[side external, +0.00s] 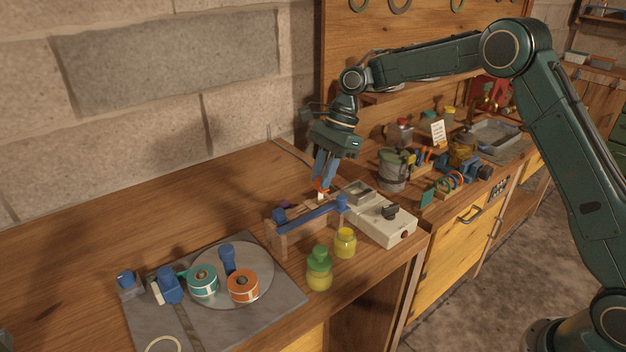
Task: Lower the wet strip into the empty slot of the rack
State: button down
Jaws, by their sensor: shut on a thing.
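My gripper (322,186) points down over the work table, its fingers close together. The rack's slots, and which one is empty, are mostly hidden by the bar and too small to make out.
A pale box with a dark knob (391,212) stands close right of the rack. A green-capped bottle (319,270) and a yellow jar (345,242) stand in front. A grey plate (144,324) with tape rolls lies front left. The table's back left is clear.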

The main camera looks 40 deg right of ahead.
jog(key=shift+f, duration=0.9)
jog(key=shift+f, duration=0.3)
jog(key=shift+f, duration=0.55)
dwell(0.7)
jog(key=c, duration=1.2)
grip_release()
jog(key=shift+c, duration=0.2)
jog(key=shift+c, duration=0.4)
jog(key=shift+r, duration=3.5)
jog(key=shift+r, duration=0.1)
